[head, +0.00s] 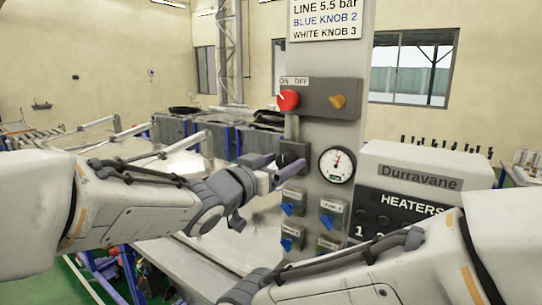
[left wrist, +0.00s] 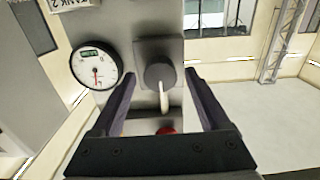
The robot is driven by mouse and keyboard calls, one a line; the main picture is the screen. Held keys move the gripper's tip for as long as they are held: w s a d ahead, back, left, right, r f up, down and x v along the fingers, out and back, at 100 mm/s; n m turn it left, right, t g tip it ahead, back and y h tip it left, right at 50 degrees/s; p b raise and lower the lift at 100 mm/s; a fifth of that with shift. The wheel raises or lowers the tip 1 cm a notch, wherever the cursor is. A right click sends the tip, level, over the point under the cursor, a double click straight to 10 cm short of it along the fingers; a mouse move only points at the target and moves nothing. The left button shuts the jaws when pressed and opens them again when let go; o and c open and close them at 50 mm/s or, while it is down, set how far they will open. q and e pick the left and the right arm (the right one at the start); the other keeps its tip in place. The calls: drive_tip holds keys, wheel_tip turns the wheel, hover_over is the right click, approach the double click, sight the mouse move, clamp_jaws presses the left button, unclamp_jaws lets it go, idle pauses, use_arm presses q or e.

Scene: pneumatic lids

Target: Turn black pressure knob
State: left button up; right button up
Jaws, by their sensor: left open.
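The black pressure knob (left wrist: 160,76) sits on a dark square block on the grey panel (head: 315,105). Its pale pointer is directed toward the red knob in the left wrist view, which looks upside down. In the head view the black block (head: 292,151) is partly covered by my left gripper (head: 288,165). My left gripper (left wrist: 161,88) is open, one finger on each side of the knob. I cannot tell whether either finger touches it. The round white gauge (head: 337,165) is beside the knob; it also shows in the left wrist view (left wrist: 98,64).
Above the knob, a red ON/OFF knob (head: 288,100) and an orange knob (head: 338,102) stick out. Several blue valve handles are below, including one (head: 287,209). A Durravane heater box (head: 410,165) stands at right. My right forearm crosses the lower right; its jaws are out of sight.

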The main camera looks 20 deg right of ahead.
use_arm(q)
drive_tip(key=shift+w+d, duration=0.15)
clamp_jaws()
drive_tip(key=shift+f+m+b, duration=0.15)
drive_tip(key=shift+m+b, duration=1.15)
drive_tip(key=shift+b, duration=0.1)
drive_tip(key=shift+m+b, duration=1.05)
drive_tip(key=shift+m, duration=0.45)
unclamp_jaws()
